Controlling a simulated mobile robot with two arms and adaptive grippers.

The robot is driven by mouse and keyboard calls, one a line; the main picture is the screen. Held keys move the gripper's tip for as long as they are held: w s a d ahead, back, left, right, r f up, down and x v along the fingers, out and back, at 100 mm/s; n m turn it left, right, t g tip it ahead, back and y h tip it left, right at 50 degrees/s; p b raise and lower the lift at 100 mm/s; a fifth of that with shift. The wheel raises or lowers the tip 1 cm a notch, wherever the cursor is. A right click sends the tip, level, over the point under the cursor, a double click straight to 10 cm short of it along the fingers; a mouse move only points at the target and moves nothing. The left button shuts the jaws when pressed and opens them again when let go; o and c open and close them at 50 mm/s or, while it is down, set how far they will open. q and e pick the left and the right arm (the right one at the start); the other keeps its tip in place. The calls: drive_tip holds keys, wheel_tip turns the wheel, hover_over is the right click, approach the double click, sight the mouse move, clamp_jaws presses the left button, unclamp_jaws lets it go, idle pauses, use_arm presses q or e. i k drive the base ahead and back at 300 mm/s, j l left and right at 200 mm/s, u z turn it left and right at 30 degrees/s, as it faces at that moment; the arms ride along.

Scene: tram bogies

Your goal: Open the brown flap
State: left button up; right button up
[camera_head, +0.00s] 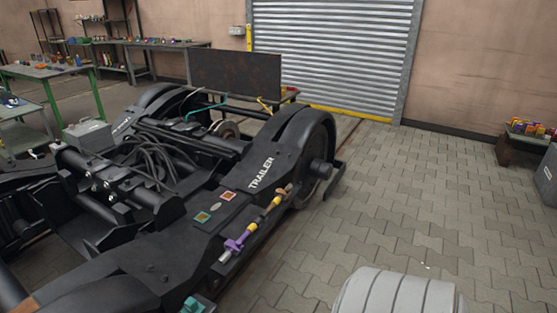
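The black tram bogie (180,225), marked TRAILER, fills the left and middle of the head view. On its near side beam lies a small brown-orange square plate (227,196), which may be the brown flap. It looks flat against the beam, but I cannot tell whether it is hinged. A similar greenish square (202,217) lies next to it. A large dark brown panel (235,74) stands upright behind the bogie.
A purple and yellow rod assembly (250,230) runs along the bogie's near side. A grey box (88,136) sits on the left. Workbenches (45,70) stand at the back left. The paved floor (420,200) on the right is mostly clear, up to the shutter (335,50).

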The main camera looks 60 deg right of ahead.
sight(287, 193)
drive_tip(key=z, duration=1.9)
drive_tip(key=i+z, duration=0.3)
drive_tip(key=i, duration=0.45)
drive_tip(key=i+j+z, duration=0.15)
drive_tip(key=i+z, duration=0.15)
drive_tip(key=i, duration=0.4)
